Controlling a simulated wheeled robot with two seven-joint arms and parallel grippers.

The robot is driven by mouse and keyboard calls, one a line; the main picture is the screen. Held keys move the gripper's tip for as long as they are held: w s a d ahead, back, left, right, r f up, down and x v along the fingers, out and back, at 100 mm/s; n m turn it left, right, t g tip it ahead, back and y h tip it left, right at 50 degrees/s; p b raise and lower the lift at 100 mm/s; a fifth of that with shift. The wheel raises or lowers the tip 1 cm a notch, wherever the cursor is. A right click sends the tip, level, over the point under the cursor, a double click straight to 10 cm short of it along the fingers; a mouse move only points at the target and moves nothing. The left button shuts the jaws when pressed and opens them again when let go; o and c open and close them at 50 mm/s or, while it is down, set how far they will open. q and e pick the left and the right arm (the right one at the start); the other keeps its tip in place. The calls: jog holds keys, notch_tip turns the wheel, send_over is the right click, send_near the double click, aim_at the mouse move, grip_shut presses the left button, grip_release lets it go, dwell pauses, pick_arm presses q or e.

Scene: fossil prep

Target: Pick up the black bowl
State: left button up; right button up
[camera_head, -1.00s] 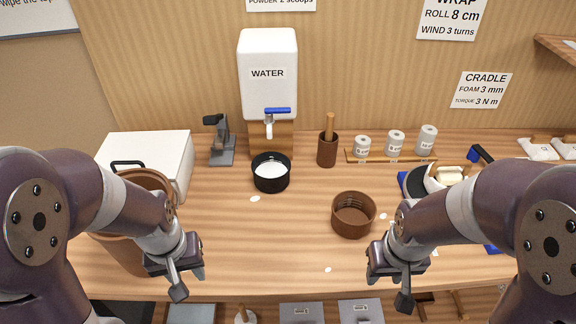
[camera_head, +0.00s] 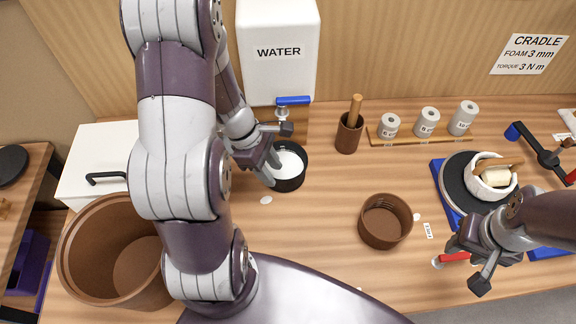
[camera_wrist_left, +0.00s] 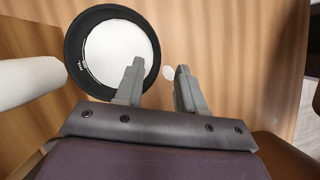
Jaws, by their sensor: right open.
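The black bowl (camera_head: 299,177) holds white material and stands upright on the wooden table, in front of the water tank. My left gripper (camera_head: 277,156) is open at the bowl's left side in the head view. In the left wrist view, the bowl (camera_wrist_left: 73,72) shows with its round black rim. The left gripper's fingers (camera_wrist_left: 160,72) are apart there, one overlapping the bowl's inside and the other beyond its rim. I cannot tell whether they touch it. My right gripper (camera_head: 465,262) is open and empty near the table's front right.
The white water tank (camera_head: 277,55) with a blue tap stands behind the bowl. A brown cup with a stick (camera_head: 349,133) and a brown bowl (camera_head: 385,222) stand to the right. A large brown bin (camera_head: 88,250) and a white box (camera_head: 97,158) are left. Table between the bowls is clear.

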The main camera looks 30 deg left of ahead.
aim_at(277, 191)
pick_arm(q)
jog(key=x, duration=0.2)
jog(key=a+b+x, duration=0.1)
jog(key=x, duration=0.2)
jog(key=shift+w+f, duration=0.2)
jog(key=shift+f, duration=0.3)
jog(key=shift+d+f, duration=0.1)
jog(key=shift+d, duration=0.1)
grip_shut()
